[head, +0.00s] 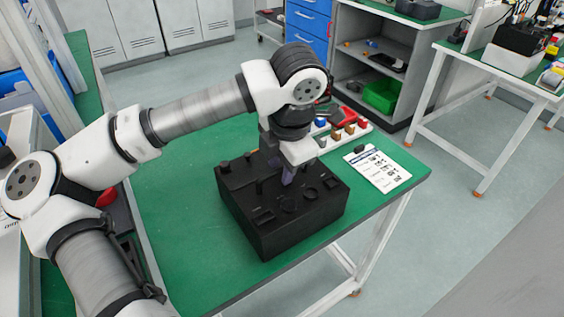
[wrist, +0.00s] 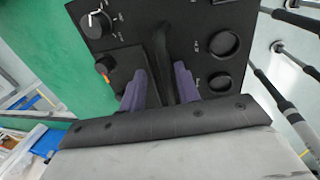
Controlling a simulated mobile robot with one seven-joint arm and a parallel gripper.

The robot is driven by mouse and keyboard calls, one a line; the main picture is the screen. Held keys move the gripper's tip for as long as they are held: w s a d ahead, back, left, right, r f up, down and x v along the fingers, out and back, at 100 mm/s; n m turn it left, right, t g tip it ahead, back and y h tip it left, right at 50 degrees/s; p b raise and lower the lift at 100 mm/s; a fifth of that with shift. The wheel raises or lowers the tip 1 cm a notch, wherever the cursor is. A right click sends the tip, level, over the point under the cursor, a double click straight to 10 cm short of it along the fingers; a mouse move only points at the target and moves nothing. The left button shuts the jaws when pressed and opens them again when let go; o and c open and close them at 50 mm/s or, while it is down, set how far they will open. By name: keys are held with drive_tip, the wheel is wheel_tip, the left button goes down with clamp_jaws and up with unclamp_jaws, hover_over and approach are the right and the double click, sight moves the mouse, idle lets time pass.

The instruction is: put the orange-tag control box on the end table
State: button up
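A black control box (head: 285,212) with knobs and round fittings on top sits on a green-topped table (head: 180,230). In the wrist view, the box top (wrist: 125,45) shows a white-marked dial and a small orange part (wrist: 103,69). My gripper (head: 287,176) points down at the box top. Its two purple fingers (wrist: 160,80) stand apart, on either side of a raised black bar on the box. I cannot tell whether they press on it. The box appears to rest on the table. Which table is the end table is not clear.
A printed sheet (head: 377,168) and a tray of coloured parts (head: 340,132) lie behind the box. A shelf unit with a green bin (head: 381,95) stands at the back. Another table (head: 490,65) at right holds equipment. Open floor (head: 440,145) lies between the tables.

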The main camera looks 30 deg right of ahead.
sight(289, 185)
drive_tip(key=shift+r, duration=0.2)
wheel_tip(289, 185, up, 12)
drive_tip(key=s+b, duration=0.1)
drive_tip(key=s, duration=0.1)
drive_tip(key=shift+s+f+b, duration=0.2)
drive_tip(key=shift+s+b, duration=0.05)
drive_tip(key=shift+b, duration=0.05)
drive_tip(key=shift+d, duration=0.1)
